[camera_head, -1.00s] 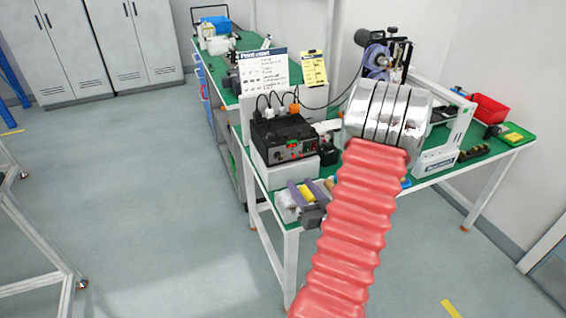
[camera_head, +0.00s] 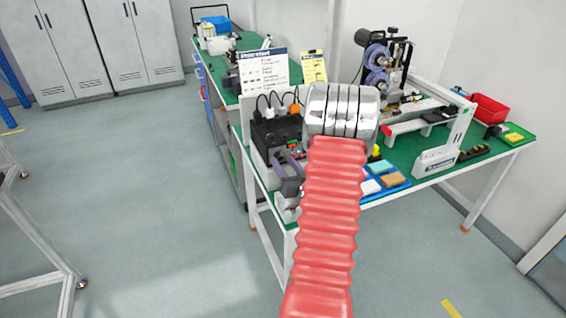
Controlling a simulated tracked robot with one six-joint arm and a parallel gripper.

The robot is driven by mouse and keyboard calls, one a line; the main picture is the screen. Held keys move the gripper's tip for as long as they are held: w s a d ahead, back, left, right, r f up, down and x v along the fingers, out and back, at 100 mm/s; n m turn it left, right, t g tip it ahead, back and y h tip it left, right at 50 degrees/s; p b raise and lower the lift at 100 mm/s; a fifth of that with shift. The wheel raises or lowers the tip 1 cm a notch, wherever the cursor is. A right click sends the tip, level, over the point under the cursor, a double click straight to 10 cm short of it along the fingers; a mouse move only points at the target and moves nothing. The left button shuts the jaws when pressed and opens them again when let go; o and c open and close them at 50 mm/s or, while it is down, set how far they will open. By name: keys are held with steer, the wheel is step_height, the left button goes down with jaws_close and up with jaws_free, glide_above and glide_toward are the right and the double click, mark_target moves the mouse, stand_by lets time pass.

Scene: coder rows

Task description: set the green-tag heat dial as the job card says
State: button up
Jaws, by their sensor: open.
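The black control box (camera_head: 272,132) stands on the near left corner of the green bench, with cables on top. A small green spot (camera_head: 293,145) and red bits show on its front, but the dial and its setting are too small to read. My gripper (camera_head: 287,160), grey with purplish fingers, is open just in front of the box's lower front and covers part of it. My arm hides the box's right side. A white printed sheet (camera_head: 262,70) and a yellow card on a clipboard (camera_head: 314,67) stand behind the box; their writing is unreadable.
A blue tray (camera_head: 388,183) with several coloured pads lies right of my arm. A machine with purple reels (camera_head: 376,68) stands at the back. A red bin (camera_head: 488,108) and a white labelled block (camera_head: 436,162) are on the right.

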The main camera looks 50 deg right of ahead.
steer(key=shift+w+d, duration=0.25)
steer(key=shift+w, duration=0.15)
jaws_close()
stand_by(0.4)
